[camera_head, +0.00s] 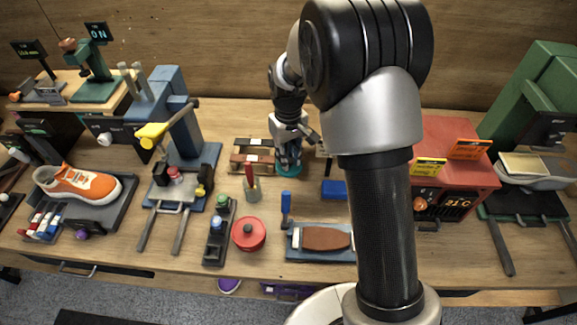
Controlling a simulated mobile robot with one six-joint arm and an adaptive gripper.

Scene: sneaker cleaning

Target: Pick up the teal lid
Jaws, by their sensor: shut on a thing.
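The teal lid (289,166) is a small round disc near the back middle of the workbench. My gripper (287,158) points down right over it and is shut on it. The fingers and wrist hide much of the lid, and I cannot tell whether it is lifted off what lies below.
A brown block rack (252,156) stands just left of my gripper, and a small pot with a red-handled tool (252,190) is in front. A blue block (334,189) lies to the right.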

